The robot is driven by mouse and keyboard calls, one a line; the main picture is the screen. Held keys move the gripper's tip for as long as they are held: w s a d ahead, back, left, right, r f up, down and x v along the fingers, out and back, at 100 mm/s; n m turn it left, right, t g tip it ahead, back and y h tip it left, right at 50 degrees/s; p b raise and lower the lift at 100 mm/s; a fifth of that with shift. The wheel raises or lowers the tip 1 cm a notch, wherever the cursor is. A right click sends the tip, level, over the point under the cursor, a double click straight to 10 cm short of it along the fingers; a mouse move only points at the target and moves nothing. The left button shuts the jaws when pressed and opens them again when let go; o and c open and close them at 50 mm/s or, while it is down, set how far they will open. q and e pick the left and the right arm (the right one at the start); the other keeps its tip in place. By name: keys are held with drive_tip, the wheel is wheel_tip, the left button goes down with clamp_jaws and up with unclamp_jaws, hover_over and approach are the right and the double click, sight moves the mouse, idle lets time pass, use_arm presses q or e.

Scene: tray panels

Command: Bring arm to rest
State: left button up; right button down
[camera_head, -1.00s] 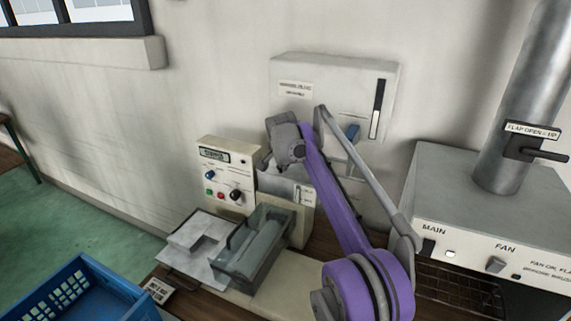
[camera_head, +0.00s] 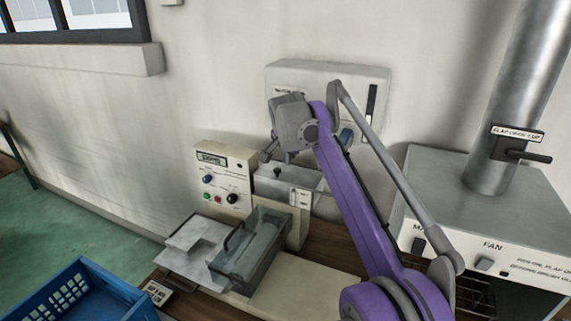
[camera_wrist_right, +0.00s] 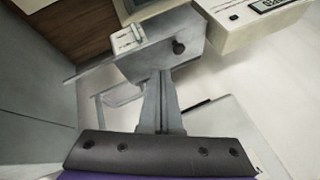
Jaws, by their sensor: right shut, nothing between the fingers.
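My right arm (camera_head: 352,190) is purple and grey and reaches up from the bottom right in the head view. Its right gripper (camera_head: 266,154) is at the upper end, in front of the wall box and above the grey metal unit behind the control panel. The right gripper (camera_wrist_right: 161,76) also shows in the wrist view, where its two grey fingers are together with nothing between them. In that view the fingertips overlap the grey unit in the picture; I cannot tell the gap. My left gripper is in neither view.
A control panel (camera_head: 222,180) with knobs and a display stands left of the grey unit (camera_head: 290,187). A dark clear tray (camera_head: 250,254) is in front. A blue crate (camera_head: 85,296) is at bottom left. The wall box (camera_head: 320,76) and fan housing (camera_head: 480,205) are close to my arm.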

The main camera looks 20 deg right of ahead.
drive_tip(key=s+a+f+n+y, duration=0.1)
drive_tip(key=s+a+f+n, duration=0.35)
drive_tip(key=s, duration=0.45)
drive_tip(key=s+a+f+n+y, duration=0.1)
drive_tip(key=s+a+f+n, duration=0.3)
drive_tip(key=s, duration=0.5)
drive_tip(key=s+a+f+n, duration=0.2)
drive_tip(key=s+a+f, duration=0.1)
drive_tip(key=s+f, duration=0.5)
drive_tip(key=s+a+f+n, duration=0.3)
drive_tip(key=s+f, duration=0.5)
drive_tip(key=s, duration=0.1)
drive_tip(key=shift+s+n+y, duration=0.35)
drive_tip(key=shift+s+y, duration=0.05)
drive_tip(key=shift+a, duration=0.1)
